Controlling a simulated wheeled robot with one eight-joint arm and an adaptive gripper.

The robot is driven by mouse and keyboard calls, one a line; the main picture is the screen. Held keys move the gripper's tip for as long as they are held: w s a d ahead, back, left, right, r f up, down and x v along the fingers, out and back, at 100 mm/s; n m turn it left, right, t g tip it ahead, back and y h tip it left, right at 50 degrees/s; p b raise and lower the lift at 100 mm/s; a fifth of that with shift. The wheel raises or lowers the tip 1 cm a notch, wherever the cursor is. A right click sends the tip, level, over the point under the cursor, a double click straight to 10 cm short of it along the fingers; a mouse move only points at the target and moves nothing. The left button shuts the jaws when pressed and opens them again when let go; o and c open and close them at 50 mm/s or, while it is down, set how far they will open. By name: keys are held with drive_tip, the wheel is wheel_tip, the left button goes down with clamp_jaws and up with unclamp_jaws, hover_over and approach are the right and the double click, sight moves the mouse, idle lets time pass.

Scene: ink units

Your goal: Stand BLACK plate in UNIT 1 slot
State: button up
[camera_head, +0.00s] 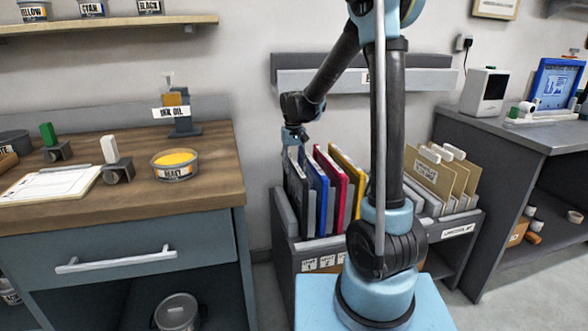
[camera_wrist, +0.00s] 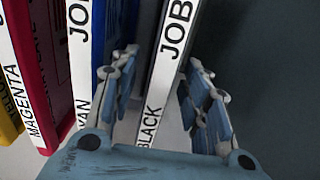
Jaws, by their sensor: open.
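The BLACK plate (camera_head: 297,190) stands upright at the left end of a row of coloured plates in a dark rack. In the wrist view its white-labelled edge (camera_wrist: 160,85), reading "JOB" and "BLACK", runs between the fingers of my gripper (camera_wrist: 160,105). The fingers are open, one on each side of the plate, with gaps showing. I cannot make out a UNIT 1 slot in either view.
Blue (camera_head: 318,187), red (camera_head: 334,180) and yellow (camera_head: 349,170) plates stand close on the right in the same rack (camera_head: 284,220). Tan folders (camera_head: 428,175) fill its right part. A wooden-topped bench (camera_head: 215,190) is at left, a grey counter (camera_head: 545,138) at right.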

wheel_tip(320, 180, up, 11)
idle(0.4)
drive_tip(key=shift+a, duration=0.1)
drive_tip(key=shift+r, duration=2.5)
drive_tip(key=s+d+f+m+t, duration=0.1)
drive_tip(key=s+d+f, duration=0.2)
drive_tip(key=s+d, duration=1.2)
drive_tip(key=s+d+f+m, duration=0.1)
drive_tip(key=s+d+f, duration=0.2)
drive_tip(key=s+f, duration=0.4)
drive_tip(key=s+d+f+m+t, duration=0.1)
drive_tip(key=s+d+f, duration=0.2)
drive_tip(key=s+f, duration=0.4)
drive_tip(key=s, duration=0.2)
drive_tip(key=shift+s+d, duration=0.25)
drive_tip(key=shift+s, duration=0.15)
